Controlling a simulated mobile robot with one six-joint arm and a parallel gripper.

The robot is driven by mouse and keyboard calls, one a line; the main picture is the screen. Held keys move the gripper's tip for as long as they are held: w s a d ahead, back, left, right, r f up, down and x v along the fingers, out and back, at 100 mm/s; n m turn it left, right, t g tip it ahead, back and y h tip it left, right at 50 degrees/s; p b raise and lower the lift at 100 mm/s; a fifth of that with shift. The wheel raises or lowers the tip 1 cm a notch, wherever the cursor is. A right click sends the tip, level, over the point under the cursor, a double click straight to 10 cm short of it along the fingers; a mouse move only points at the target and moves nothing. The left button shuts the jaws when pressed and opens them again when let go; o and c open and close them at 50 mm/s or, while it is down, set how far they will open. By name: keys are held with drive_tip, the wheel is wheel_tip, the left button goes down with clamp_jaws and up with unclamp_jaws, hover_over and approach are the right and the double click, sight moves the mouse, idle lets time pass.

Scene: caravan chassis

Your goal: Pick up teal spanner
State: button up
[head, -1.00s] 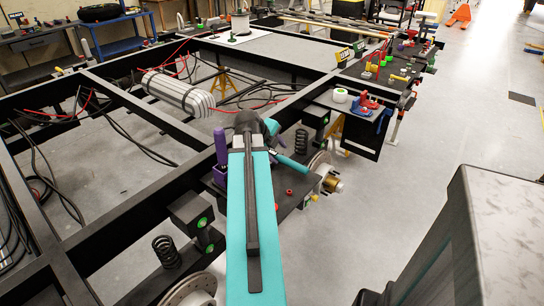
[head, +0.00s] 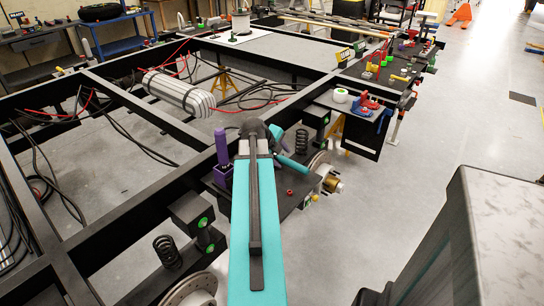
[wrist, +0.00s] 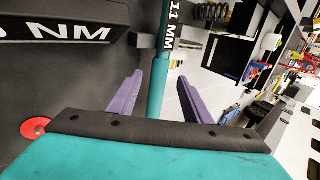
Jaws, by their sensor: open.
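The teal spanner, marked "11 MM", shows in the wrist view (wrist: 168,45) as a long bar coming down from the top edge. Its lower end passes behind the front edge of my gripper body. My gripper (wrist: 160,80) is open, with one purple finger on each side of the bar. I cannot tell whether either finger touches it. In the head view the teal spanner (head: 293,167) seems to lie over the dark shelf on the chassis side, partly hidden by my arm. My gripper is mostly hidden there.
A purple upright tool (head: 221,147) stands on the shelf left of my arm. A red ring (head: 290,192) lies to its right, and a brake hub (head: 332,183) sticks out beyond. Black chassis rails run alongside.

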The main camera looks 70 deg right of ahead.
sight(284, 160)
drive_tip(key=shift+x, duration=1.7)
clamp_jaws()
